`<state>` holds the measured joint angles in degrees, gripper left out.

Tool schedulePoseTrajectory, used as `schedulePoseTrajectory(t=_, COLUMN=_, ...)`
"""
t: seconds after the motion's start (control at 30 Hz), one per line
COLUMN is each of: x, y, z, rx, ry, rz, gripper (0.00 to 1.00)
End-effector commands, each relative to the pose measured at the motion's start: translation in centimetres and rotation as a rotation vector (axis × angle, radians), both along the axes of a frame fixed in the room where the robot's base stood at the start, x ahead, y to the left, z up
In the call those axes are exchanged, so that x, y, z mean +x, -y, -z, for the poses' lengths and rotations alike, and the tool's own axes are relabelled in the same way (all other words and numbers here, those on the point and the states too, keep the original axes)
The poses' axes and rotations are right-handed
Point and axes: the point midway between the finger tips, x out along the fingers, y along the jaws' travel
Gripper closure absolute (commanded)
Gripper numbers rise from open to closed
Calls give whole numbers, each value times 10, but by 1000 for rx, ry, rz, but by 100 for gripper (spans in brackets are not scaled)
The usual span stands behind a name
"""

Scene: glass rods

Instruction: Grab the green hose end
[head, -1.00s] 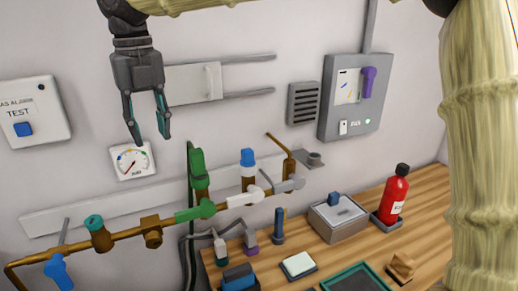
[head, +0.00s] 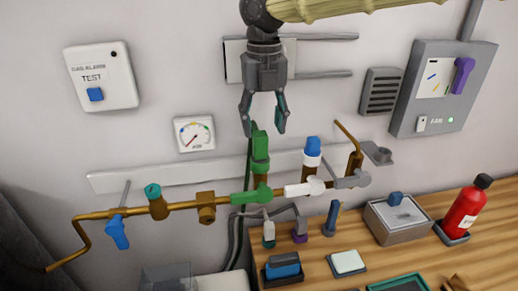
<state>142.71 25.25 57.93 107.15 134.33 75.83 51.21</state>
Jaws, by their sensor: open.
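The green hose end (head: 260,152) stands upright on a brass outlet of the wall pipe, just above a green valve handle (head: 250,197). A dark hose (head: 238,243) hangs down beside and below it. My gripper (head: 264,131) points downward, open and empty, directly above the green hose end in the picture. Its two fingertips appear to either side of the hose end's top. I cannot tell from this view whether they are level with it in depth or touch it.
A white-and-blue capped outlet (head: 312,152) stands to the right on the same brass pipe (head: 181,207). A gauge (head: 194,134) is on the wall at left. Below, the wooden bench (head: 322,272) holds hose ends, a metal box (head: 397,219) and a red bottle (head: 466,210).

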Motion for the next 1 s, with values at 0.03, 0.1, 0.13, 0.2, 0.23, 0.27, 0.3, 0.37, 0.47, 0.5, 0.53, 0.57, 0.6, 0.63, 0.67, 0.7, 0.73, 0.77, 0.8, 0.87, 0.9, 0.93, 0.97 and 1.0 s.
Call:
schedulePoseTrajectory(t=0.03, x=-1, y=-2, z=4, rx=-2, ry=-3, rz=-3, gripper=46)
schedulePoseTrajectory(t=0.1, x=-1, y=-5, z=13, rx=-3, ry=-3, rz=-3, gripper=46)
schedulePoseTrajectory(t=0.13, x=-1, y=-6, z=17, rx=-2, ry=-3, rz=-3, gripper=46)
schedulePoseTrajectory(t=0.2, x=-1, y=-7, z=28, rx=-2, ry=-3, rz=-3, gripper=46)
schedulePoseTrajectory(t=0.23, x=-1, y=-7, z=31, rx=-2, ry=-3, rz=-3, gripper=46)
schedulePoseTrajectory(t=0.27, x=-1, y=-7, z=34, rx=-1, ry=-2, rz=-3, gripper=46)
schedulePoseTrajectory(t=0.3, x=-1, y=-7, z=37, rx=-1, ry=-2, rz=-3, gripper=46)
schedulePoseTrajectory(t=0.37, x=-1, y=-7, z=41, rx=-1, ry=-1, rz=-4, gripper=46)
schedulePoseTrajectory(t=0.47, x=-1, y=-8, z=43, rx=0, ry=0, rz=-4, gripper=46)
schedulePoseTrajectory(t=0.5, x=-1, y=-8, z=43, rx=0, ry=0, rz=-4, gripper=46)
schedulePoseTrajectory(t=0.53, x=-1, y=-8, z=43, rx=0, ry=0, rz=-4, gripper=46)
schedulePoseTrajectory(t=0.57, x=-1, y=-8, z=43, rx=0, ry=0, rz=-4, gripper=46)
schedulePoseTrajectory(t=0.6, x=-1, y=-8, z=43, rx=0, ry=0, rz=-4, gripper=46)
schedulePoseTrajectory(t=0.63, x=-1, y=-8, z=43, rx=0, ry=0, rz=-4, gripper=46)
schedulePoseTrajectory(t=0.67, x=-1, y=-8, z=43, rx=0, ry=0, rz=-4, gripper=52)
schedulePoseTrajectory(t=0.7, x=-1, y=-8, z=43, rx=0, ry=0, rz=-4, gripper=59)
schedulePoseTrajectory(t=0.73, x=-1, y=-8, z=43, rx=0, ry=0, rz=-4, gripper=65)
schedulePoseTrajectory(t=0.77, x=-1, y=-8, z=43, rx=0, ry=0, rz=-4, gripper=70)
schedulePoseTrajectory(t=0.8, x=-1, y=-8, z=43, rx=0, ry=0, rz=-4, gripper=77)
schedulePoseTrajectory(t=0.87, x=-1, y=-8, z=43, rx=0, ry=0, rz=-4, gripper=88)
schedulePoseTrajectory(t=0.9, x=-1, y=-8, z=43, rx=0, ry=0, rz=-4, gripper=96)
schedulePoseTrajectory(t=0.93, x=-1, y=-8, z=43, rx=0, ry=0, rz=-4, gripper=100)
schedulePoseTrajectory(t=0.97, x=-1, y=-8, z=43, rx=0, ry=0, rz=-4, gripper=100)
schedulePoseTrajectory(t=1.0, x=-1, y=-8, z=43, rx=0, ry=0, rz=-4, gripper=100)
